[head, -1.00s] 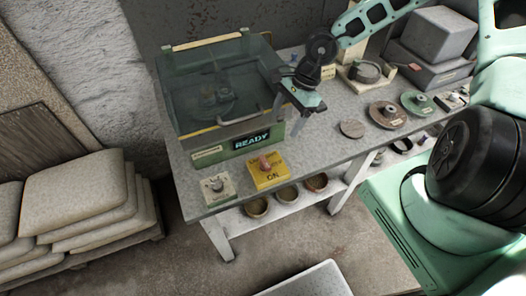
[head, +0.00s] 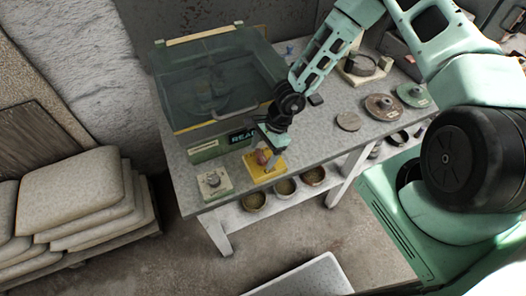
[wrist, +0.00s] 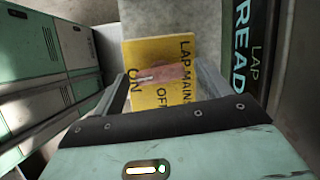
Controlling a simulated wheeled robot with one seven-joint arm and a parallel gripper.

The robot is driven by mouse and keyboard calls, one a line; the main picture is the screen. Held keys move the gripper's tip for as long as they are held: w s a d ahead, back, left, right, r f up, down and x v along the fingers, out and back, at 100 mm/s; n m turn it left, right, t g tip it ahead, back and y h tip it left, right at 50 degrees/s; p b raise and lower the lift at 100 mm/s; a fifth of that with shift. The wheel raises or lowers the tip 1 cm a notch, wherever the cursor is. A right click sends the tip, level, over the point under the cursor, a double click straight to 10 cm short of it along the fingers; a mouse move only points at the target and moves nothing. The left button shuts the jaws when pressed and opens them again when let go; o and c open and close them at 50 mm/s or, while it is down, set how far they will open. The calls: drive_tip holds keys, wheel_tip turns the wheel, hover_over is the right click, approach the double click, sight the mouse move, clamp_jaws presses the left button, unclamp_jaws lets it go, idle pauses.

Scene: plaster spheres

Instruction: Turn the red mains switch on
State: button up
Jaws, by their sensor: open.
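The red mains switch (wrist: 160,74) is a reddish handle on a yellow plate (wrist: 152,50) marked LAP MAINS, OFF and ON. In the wrist view the handle lies crosswise between my fingers; which mark it points to I cannot tell. In the head view the plate (head: 277,160) sits at the bench's front edge and the handle (head: 262,157) is partly hidden. My gripper (head: 266,154) is open, pointing down over the plate. In the wrist view my gripper (wrist: 163,90) has one finger on each side of the handle; contact is not clear.
A lidded machine (head: 210,90) with a lit display (head: 243,136) stands just behind the plate. A small pale box with a knob (head: 214,182) is to the left. Round discs (head: 382,107) lie to the right on the grey bench. Several bowls (head: 285,187) stand on the shelf below.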

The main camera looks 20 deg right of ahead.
drive_tip(key=c, duration=1)
drive_tip(key=b, duration=0.3)
drive_tip(key=shift+w+f+m, duration=0.1)
drive_tip(key=shift+f+m, duration=0.25)
drive_tip(key=shift+m, duration=0.05)
drive_tip(key=shift+t+b, duration=0.3)
drive_tip(key=shift+b, duration=0.3)
drive_tip(key=shift+r+m+b, duration=0.3)
drive_tip(key=shift+m+b, duration=0.05)
drive_tip(key=shift+m, duration=0.05)
drive_tip(key=o, duration=1)
